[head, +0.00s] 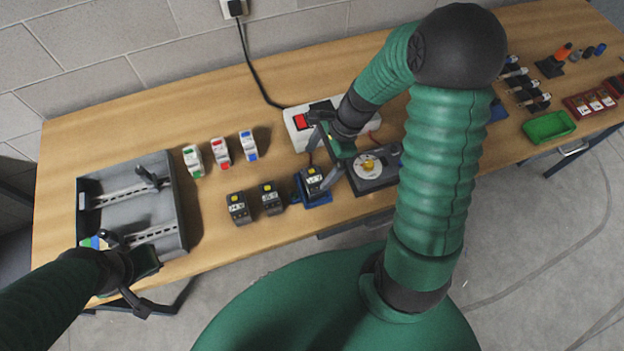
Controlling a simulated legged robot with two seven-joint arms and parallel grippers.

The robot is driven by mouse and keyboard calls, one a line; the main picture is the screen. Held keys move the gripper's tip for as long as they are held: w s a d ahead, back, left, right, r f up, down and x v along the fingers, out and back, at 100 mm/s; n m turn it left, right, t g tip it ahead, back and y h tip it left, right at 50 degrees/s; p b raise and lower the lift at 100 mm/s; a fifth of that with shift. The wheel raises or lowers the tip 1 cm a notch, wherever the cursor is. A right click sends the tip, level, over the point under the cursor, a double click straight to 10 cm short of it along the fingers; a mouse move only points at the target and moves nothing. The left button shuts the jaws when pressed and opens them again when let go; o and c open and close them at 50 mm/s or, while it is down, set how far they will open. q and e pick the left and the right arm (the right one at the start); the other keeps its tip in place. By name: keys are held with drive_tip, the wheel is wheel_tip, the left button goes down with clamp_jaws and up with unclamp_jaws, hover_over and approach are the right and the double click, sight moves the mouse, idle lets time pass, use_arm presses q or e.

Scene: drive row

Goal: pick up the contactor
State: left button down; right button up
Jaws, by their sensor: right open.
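The left one (237,208) and the middle one (271,199) stand on bare wood. The right contactor (314,181) stands on a blue base (318,199). My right gripper (313,177) is open, with its fingers reaching down around or beside this right contactor; I cannot tell whether they touch it. My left gripper (130,268) is open at the front left corner of the grey tray.
The grey tray (180,215) with metal rails fills the table's left end. Green, red and blue-marked modules (221,152) stand behind the contactors. A white box with a red switch (299,121) and a grey plate with a dial (368,166) flank my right gripper.

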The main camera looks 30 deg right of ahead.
sight(316, 174)
drive_tip(key=shift+x, duration=1.1)
drive_tip(key=x, duration=0.4)
drive_tip(key=shift+s+d+f, duration=0.1)
drive_tip(key=shift+s, duration=0.2)
drive_tip(key=shift+w+f, duration=0.1)
drive_tip(key=shift+f, duration=0.35)
drive_tip(key=shift+d, duration=0.1)
drive_tip(key=c, duration=1.9)
